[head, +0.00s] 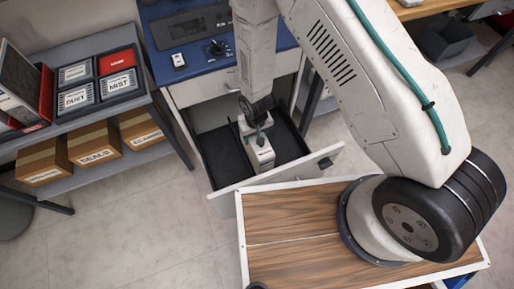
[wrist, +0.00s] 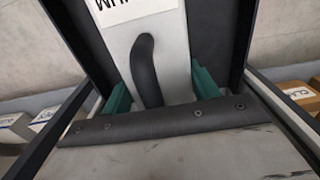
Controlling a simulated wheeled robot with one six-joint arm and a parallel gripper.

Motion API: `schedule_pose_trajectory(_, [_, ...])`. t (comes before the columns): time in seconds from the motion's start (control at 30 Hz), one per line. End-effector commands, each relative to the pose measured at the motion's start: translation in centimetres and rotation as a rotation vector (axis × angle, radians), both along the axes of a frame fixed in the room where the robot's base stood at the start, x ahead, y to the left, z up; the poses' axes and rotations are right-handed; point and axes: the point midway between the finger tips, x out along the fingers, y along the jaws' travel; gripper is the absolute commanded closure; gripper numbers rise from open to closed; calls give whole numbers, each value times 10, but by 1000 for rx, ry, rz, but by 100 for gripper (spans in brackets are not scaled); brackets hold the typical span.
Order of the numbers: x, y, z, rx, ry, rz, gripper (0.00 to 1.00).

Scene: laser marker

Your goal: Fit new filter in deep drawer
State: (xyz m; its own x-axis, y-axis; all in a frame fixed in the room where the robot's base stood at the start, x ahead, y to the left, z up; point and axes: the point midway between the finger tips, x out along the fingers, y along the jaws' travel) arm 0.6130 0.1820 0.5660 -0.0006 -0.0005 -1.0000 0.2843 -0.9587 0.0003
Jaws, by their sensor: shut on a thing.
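The white filter (head: 261,157) is a narrow block standing in the middle of the open deep drawer (head: 224,150). In the wrist view the filter (wrist: 170,60) shows a black curved handle (wrist: 147,70) and a partly cut-off label. My gripper (head: 254,122) reaches down into the drawer from above. Its green fingertips show on both sides of the filter in the wrist view (wrist: 162,92), shut on it. The filter's underside is hidden, so I cannot tell whether it rests on the drawer floor.
The drawer's front panel (head: 290,168) stands close to a wood-topped surface (head: 290,225) below it. The blue-topped cabinet (head: 160,65) rises behind. A grey shelf (head: 112,108) with bins and cardboard boxes (head: 95,143) stands at left. Open floor (head: 130,215) lies at lower left.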

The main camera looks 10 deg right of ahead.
Motion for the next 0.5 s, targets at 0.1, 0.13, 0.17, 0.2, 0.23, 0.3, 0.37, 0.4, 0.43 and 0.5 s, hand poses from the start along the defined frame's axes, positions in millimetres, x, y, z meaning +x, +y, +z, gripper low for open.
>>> schedule_pose_trajectory(0.1, [2, -6, -19, 0, 1, -10, 100])
schedule_pose_trajectory(0.13, [2, -7, -22, 0, 1, -12, 100])
schedule_pose_trajectory(0.17, [3, -8, -25, 0, 1, -12, 100])
schedule_pose_trajectory(0.2, [3, -8, -27, 0, 1, -13, 100])
schedule_pose_trajectory(0.23, [3, -8, -28, 0, 0, -13, 100])
schedule_pose_trajectory(0.3, [3, -8, -32, 0, 0, -13, 100])
schedule_pose_trajectory(0.37, [3, -8, -39, -1, 0, -13, 100])
schedule_pose_trajectory(0.4, [3, -8, -44, -1, 1, -13, 100])
schedule_pose_trajectory(0.43, [2, -8, -48, -2, 2, -12, 100])
schedule_pose_trajectory(0.5, [3, -7, -59, -2, 2, -12, 100])
